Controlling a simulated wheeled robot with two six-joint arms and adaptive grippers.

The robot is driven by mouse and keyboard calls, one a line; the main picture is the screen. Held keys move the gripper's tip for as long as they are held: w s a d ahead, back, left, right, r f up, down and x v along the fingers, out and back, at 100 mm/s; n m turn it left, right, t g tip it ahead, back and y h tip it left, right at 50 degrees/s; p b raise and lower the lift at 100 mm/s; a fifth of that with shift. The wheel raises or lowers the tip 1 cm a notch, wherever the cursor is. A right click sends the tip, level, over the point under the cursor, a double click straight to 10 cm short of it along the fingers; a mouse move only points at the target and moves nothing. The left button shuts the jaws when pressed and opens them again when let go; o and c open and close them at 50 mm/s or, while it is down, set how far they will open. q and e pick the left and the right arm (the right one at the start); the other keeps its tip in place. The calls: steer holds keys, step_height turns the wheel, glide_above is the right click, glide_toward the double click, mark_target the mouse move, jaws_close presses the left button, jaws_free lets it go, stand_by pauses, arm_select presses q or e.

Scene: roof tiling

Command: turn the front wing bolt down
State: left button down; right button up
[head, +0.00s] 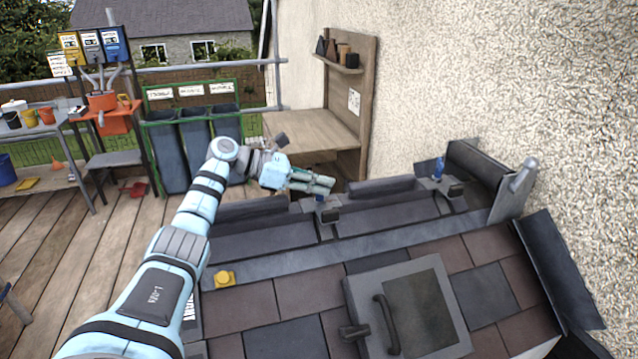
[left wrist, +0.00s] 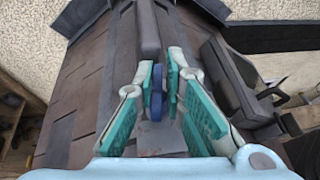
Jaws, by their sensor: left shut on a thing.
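My left gripper (head: 325,187) reaches in from the left over the ridge of the roof. Its teal-padded fingers also show in the left wrist view (left wrist: 160,82), shut on the blue front wing bolt (left wrist: 155,105). A little of that bolt shows just under the fingers in the head view (head: 320,198). It stands at a dark clamp (head: 329,216) on the ridge, and the fingers hide most of it. A second blue wing bolt (head: 440,167) stands upright at the clamp further right, with no gripper at it. My right gripper is not in view.
A roof hatch (head: 418,310) with a dark handle and a yellow piece (head: 224,279) are on the near slope. A rough wall (head: 510,70) bounds the right side. A wooden bench (head: 310,130) stands behind the ridge. Dark bins (head: 168,160) stand at the back left.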

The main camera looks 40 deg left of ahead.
arm_select(q)
steer(key=shift+w+r, duration=0.1)
steer(key=shift+r, duration=0.2)
steer(key=c, duration=1.7)
jaws_free()
steer(key=shift+a, duration=0.1)
steer(key=shift+w+f, duration=0.15)
steer(key=shift+f, duration=0.1)
steer(key=v, duration=1.2)
